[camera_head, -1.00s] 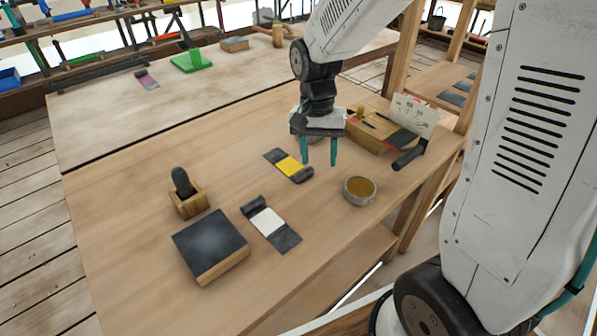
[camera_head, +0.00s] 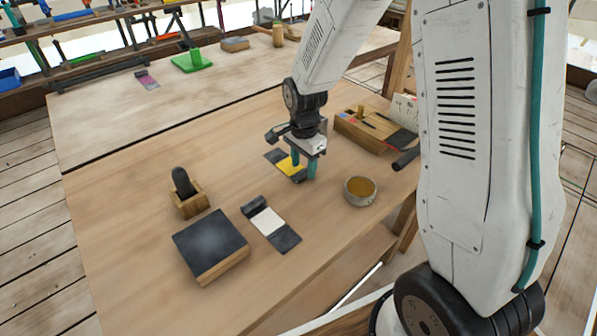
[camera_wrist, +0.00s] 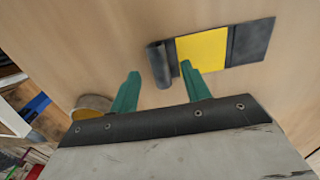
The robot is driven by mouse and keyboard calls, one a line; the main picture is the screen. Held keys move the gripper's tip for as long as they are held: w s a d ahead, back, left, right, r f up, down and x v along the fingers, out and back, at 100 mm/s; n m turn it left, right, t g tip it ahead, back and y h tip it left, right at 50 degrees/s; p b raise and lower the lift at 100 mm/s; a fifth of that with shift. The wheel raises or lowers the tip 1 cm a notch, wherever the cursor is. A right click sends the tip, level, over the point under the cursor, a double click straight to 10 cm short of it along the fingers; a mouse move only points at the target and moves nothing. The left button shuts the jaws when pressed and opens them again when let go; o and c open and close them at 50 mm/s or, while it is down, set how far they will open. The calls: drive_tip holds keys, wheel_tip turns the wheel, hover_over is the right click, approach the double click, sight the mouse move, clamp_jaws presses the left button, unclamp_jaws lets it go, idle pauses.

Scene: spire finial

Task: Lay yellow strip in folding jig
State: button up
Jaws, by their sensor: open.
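The yellow strip (camera_head: 285,166) lies flat on the workbench, a dark strip with a yellow middle and one rolled end. It also shows in the wrist view (camera_wrist: 203,47), with its rolled end toward the fingers. My gripper (camera_head: 304,169) is over the strip's near end, with teal fingers apart and nothing between them. In the wrist view my gripper (camera_wrist: 160,70) has its right fingertip overlapping the yellow edge in the picture; contact cannot be told.
A round tin with amber contents (camera_head: 361,191) stands right of my gripper. A white-middled dark strip (camera_head: 268,220), a dark-topped block (camera_head: 211,244) and a wooden holder with a dark tool (camera_head: 188,198) lie front left. The bench's left middle is clear.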

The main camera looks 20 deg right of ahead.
drive_tip(key=shift+f, duration=0.75)
clamp_jaws()
drive_tip(key=shift+r, duration=0.1)
